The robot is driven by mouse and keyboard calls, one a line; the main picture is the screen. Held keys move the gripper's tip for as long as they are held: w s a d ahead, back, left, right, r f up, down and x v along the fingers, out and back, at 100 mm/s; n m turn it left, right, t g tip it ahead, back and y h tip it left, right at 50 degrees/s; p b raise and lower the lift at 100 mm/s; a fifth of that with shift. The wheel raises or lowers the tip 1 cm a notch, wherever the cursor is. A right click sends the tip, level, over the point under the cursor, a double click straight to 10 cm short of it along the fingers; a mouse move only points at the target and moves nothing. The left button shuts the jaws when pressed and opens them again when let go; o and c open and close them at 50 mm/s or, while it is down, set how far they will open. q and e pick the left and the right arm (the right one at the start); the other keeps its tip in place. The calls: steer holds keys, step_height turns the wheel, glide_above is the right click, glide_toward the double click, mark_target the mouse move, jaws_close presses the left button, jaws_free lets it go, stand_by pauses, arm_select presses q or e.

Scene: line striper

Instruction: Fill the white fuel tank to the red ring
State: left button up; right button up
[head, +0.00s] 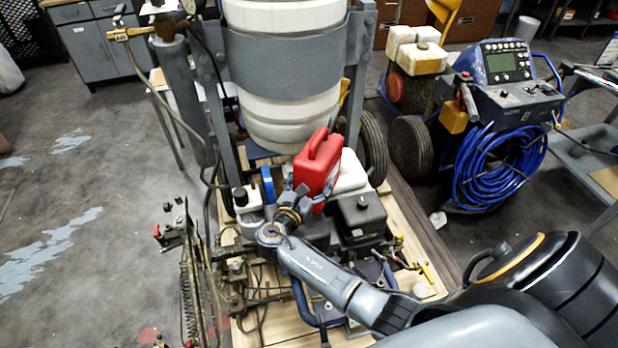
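A red fuel can (318,163) with a top handle is near the middle of the head view, leaning a little. My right gripper (312,193) is at the can's lower near side, with its fingers against the can, and looks shut on it. The white fuel tank (351,172) of the machine is just behind and right of the can, which partly hides it. The tank's filler opening and the red ring cannot be made out. Whether the can touches the tank cannot be told. My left gripper is not in view.
The line striper has a large white drum (290,110) in a grey frame above the can. A second machine with a blue hose coil (497,165) stands right. The floor at left is open.

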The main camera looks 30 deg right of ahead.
mark_target(305, 180)
steer(key=shift+a+r+p, duration=0.1)
steer(key=shift+r+p, duration=0.2)
steer(key=shift+p, duration=0.15)
steer(key=shift+s+a+r+g+y+p, duration=0.15)
steer(key=shift+a+g+y+p, duration=0.15)
steer(key=shift+p, duration=0.3)
steer(key=shift+s+a+r+g+y+p, duration=0.25)
steer(key=shift+a+g+y+p, duration=0.25)
steer(key=shift+p, duration=0.65)
steer(key=shift+s+a+r+g+y+p, duration=0.25)
steer(key=shift+y+p, duration=0.35)
steer(key=shift+p, duration=0.5)
steer(key=shift+s+a+r+g+y+p, duration=0.15)
steer(key=shift+r+g+y+p, duration=0.3)
steer(key=shift+p, duration=0.3)
steer(key=shift+w+a+r+g+y+p, duration=0.1)
steer(key=shift+g+y+p, duration=0.1)
steer(key=shift+y+p, duration=0.45)
steer(key=shift+s, duration=0.1)
steer(key=shift+f, duration=0.1)
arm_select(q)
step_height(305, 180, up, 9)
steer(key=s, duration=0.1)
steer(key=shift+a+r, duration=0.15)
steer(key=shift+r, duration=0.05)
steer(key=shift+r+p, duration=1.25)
arm_select(e)
steer(key=shift+a+r, duration=0.1)
steer(key=shift+r, duration=0.1)
stand_by(0.9)
